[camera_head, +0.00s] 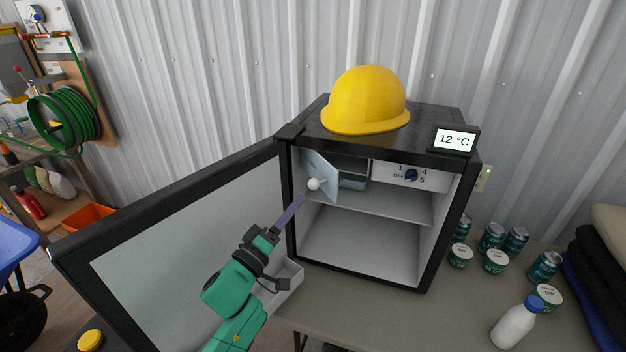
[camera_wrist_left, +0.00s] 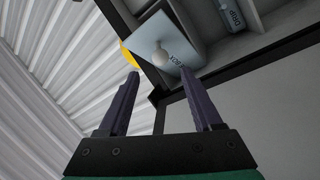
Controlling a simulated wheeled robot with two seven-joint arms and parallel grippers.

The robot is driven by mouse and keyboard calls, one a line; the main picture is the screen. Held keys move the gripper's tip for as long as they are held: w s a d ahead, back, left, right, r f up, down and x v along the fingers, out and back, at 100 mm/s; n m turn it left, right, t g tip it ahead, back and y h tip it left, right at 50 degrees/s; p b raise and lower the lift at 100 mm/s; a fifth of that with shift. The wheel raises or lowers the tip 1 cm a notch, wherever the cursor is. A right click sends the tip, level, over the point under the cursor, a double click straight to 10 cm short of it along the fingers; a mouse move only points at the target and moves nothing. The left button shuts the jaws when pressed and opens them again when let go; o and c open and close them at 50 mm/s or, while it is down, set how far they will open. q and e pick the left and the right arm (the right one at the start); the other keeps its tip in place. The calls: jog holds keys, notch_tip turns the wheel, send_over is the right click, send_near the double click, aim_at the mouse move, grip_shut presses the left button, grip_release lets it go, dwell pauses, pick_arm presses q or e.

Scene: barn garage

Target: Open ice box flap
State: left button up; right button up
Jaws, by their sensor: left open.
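The black fridge (camera_head: 432,230) stands on the table with its door (camera_head: 185,235) swung wide open to the left. Inside at the top left, the pale blue ice box flap (camera_head: 325,170) stands ajar at an angle, with part of the compartment behind it showing. It has a round white knob (camera_head: 313,184). My left gripper (camera_head: 303,197) is open just in front of the knob. In the left wrist view, the flap (camera_wrist_left: 180,43) and its knob (camera_wrist_left: 160,57) show just beyond the gap between the fingertips (camera_wrist_left: 159,74); I see no grip on it. My right gripper is out of view.
A yellow hard hat (camera_head: 366,100) and a temperature display (camera_head: 455,139) sit on the fridge. A dial (camera_head: 411,175) is right of the ice box. Several cans (camera_head: 491,237), tubs (camera_head: 495,262) and a white bottle (camera_head: 514,325) stand on the table (camera_head: 400,318) at right. The lower fridge shelf is empty.

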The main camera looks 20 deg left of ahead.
aim_at(310, 188)
pick_arm(q)
jog(key=p+x, duration=0.1)
jog(key=x, duration=0.8)
jog(key=shift+w, duration=0.1)
grip_shut()
dwell(0.9)
